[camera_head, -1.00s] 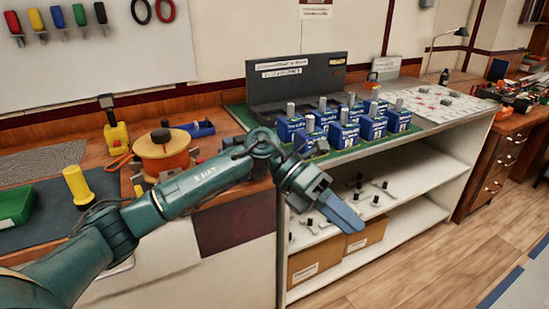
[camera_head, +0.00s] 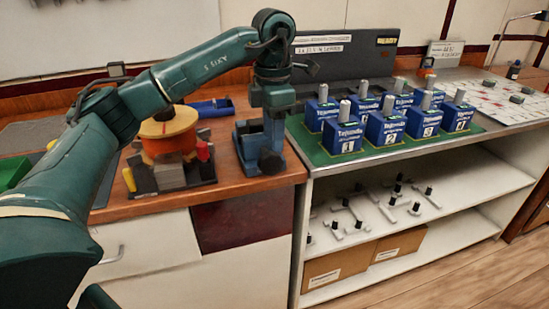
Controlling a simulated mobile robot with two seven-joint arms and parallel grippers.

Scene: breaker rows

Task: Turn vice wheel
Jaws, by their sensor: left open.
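A blue vice (camera_head: 246,150) appears to stand at the front edge of the wooden bench, partly hidden by my left gripper. A small dark round part, perhaps its wheel (camera_head: 269,163), shows low at its front right. My left gripper (camera_head: 272,138) points straight down over the vice's front right side, with its jaws open. The fingers overlap the vice in the picture, and I cannot tell whether they touch the wheel. My right gripper is not in view.
Left of the vice is a dark stand (camera_head: 172,176) with grey blocks, and an orange spool (camera_head: 170,132). Several blue numbered boxes with grey posts stand on a green mat (camera_head: 372,152) at right. Small handled parts lie on the shelf (camera_head: 345,240) below.

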